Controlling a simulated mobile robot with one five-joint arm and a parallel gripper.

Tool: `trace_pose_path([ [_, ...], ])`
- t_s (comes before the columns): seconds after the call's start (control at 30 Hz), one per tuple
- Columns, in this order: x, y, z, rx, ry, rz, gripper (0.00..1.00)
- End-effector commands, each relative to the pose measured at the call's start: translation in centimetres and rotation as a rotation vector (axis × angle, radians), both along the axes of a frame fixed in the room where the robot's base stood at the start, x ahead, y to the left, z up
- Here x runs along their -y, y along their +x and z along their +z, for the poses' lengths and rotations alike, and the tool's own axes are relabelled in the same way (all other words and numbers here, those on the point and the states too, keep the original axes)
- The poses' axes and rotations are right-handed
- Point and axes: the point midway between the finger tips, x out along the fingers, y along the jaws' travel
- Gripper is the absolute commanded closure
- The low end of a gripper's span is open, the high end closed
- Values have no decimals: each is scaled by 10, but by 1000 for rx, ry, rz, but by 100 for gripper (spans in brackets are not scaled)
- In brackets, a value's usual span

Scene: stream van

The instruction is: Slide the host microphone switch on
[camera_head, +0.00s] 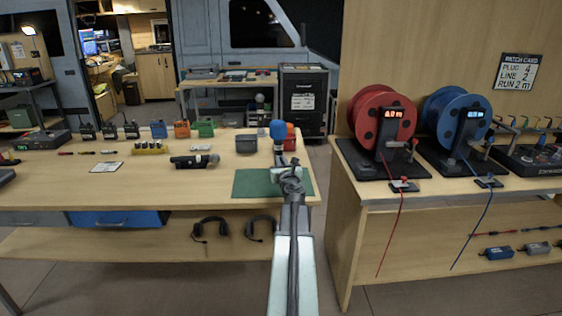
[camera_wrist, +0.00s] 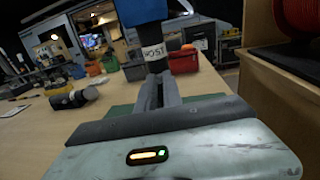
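The host microphone (camera_head: 279,151) has a blue foam head, a dark handle and a white band; in the wrist view the band (camera_wrist: 153,52) reads HOST. It stands nearly upright, foam end up, above the green mat (camera_head: 243,185). My gripper (camera_head: 290,175) is at the lower end of its handle. In the wrist view the fingers of my gripper (camera_wrist: 158,92) are close together and look shut on the handle. I cannot make out the switch in either view. The lower handle is hidden by the fingers.
Another dark microphone (camera_head: 196,161) lies on the wooden table (camera_head: 140,190) to the left. Small coloured boxes and radios line the back of the table. A red reel (camera_head: 368,108) and a blue reel (camera_head: 440,108) stand on the right bench. The table's front middle is clear.

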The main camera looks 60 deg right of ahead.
Motion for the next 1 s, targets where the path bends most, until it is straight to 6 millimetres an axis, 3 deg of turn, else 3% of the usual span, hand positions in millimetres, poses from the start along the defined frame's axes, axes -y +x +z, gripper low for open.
trace_pose_path([
  [1.0,0,0,10,0,0,0,100],
])
